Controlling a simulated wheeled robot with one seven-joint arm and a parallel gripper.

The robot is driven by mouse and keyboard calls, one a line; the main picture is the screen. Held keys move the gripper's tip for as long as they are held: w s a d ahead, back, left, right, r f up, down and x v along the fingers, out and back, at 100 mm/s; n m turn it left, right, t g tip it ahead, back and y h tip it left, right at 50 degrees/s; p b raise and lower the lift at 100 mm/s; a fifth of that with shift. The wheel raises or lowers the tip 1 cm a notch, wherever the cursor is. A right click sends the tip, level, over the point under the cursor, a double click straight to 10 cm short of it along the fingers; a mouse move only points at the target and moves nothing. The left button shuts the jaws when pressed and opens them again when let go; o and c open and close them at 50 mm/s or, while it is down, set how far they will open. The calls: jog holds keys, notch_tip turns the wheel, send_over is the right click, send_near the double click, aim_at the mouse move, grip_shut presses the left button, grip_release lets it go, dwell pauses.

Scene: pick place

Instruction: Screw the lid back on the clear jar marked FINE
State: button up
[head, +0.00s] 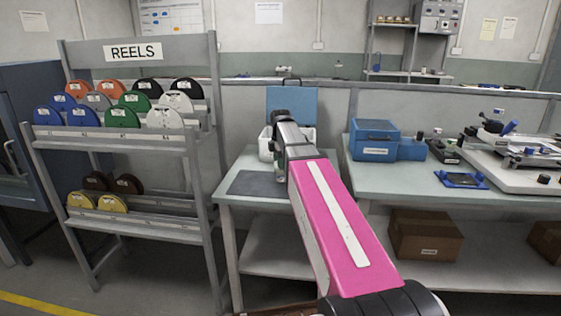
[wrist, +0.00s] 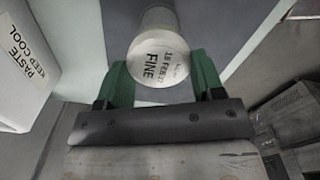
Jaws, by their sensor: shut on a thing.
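The pale, round jar marked FINE (wrist: 157,22) is in the wrist view. The lettered white round end (wrist: 160,65), with a date beside the word FINE, faces my wrist camera. My gripper (wrist: 160,80) has its green fingers on either side of that end and is shut on it. The pale side of the jar runs away behind it. I cannot tell where lid and jar body meet, or whether they are fully joined. In the head view my arm reaches over the workbench (head: 326,190), hiding the jar and fingertips.
A dark mat (head: 256,184) lies on the bench. A blue box (head: 374,140) stands right, and a REELS rack (head: 135,140) left.

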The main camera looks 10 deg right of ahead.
jog(key=m, duration=0.4)
dwell(0.3)
jog(key=m, duration=0.4)
jog(key=shift+w, duration=0.15)
dwell(0.4)
jog(key=m, duration=0.4)
jog(key=shift+d, duration=0.1)
